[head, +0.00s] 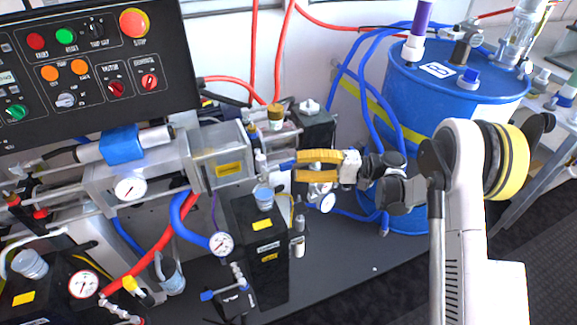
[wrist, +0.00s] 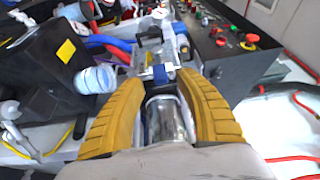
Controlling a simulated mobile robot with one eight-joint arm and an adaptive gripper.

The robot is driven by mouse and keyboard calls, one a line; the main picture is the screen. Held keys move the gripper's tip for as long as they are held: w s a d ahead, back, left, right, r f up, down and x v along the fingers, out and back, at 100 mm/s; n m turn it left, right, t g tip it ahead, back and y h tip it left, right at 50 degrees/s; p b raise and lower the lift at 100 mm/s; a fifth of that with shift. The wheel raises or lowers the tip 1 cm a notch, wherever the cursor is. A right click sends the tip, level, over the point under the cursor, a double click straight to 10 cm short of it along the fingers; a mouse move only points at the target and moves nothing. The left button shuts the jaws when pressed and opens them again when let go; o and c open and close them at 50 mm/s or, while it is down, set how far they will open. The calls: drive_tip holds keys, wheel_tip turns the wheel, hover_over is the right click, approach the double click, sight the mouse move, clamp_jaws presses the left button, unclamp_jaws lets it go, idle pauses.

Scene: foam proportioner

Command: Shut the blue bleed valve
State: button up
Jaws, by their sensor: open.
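My gripper (head: 298,166) is open, its two yellow fingers pointing left in the head view. A small blue handle (head: 286,165), likely the blue bleed valve, sits just beyond the fingertips beside the clear housing. In the wrist view, my gripper (wrist: 157,82) has its fingers apart, with a blue piece (wrist: 160,74) near the tips and a shiny metal cylinder between the fingers. I cannot tell whether the fingers touch the handle. Another blue lever (head: 208,295) is low on the bench, far from my gripper.
A black control panel (head: 95,115) stands at upper left. A black box (head: 262,255) with a clear cap is below my gripper. A blue drum (head: 425,110) with hoses stands behind my arm. Dark bench surface (head: 345,250) is free right of the box.

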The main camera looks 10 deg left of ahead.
drive_tip(key=v, duration=0.8)
drive_tip(key=shift+d+r, duration=0.15)
wheel_tip(320, 180, up, 9)
drive_tip(key=s+d+m+t+h, duration=0.1)
drive_tip(key=s+m+t+h, duration=0.15)
drive_tip(key=t+h, duration=0.2)
drive_tip(key=s+d+r+t+h, duration=0.1)
drive_tip(key=s+d+t+h, duration=0.5)
drive_tip(key=s+d+h, duration=0.7)
drive_tip(key=s+d, duration=0.8)
drive_tip(key=shift+s+r+t, duration=0.1)
drive_tip(key=shift+r+t, duration=0.05)
drive_tip(key=shift+t, duration=0.1)
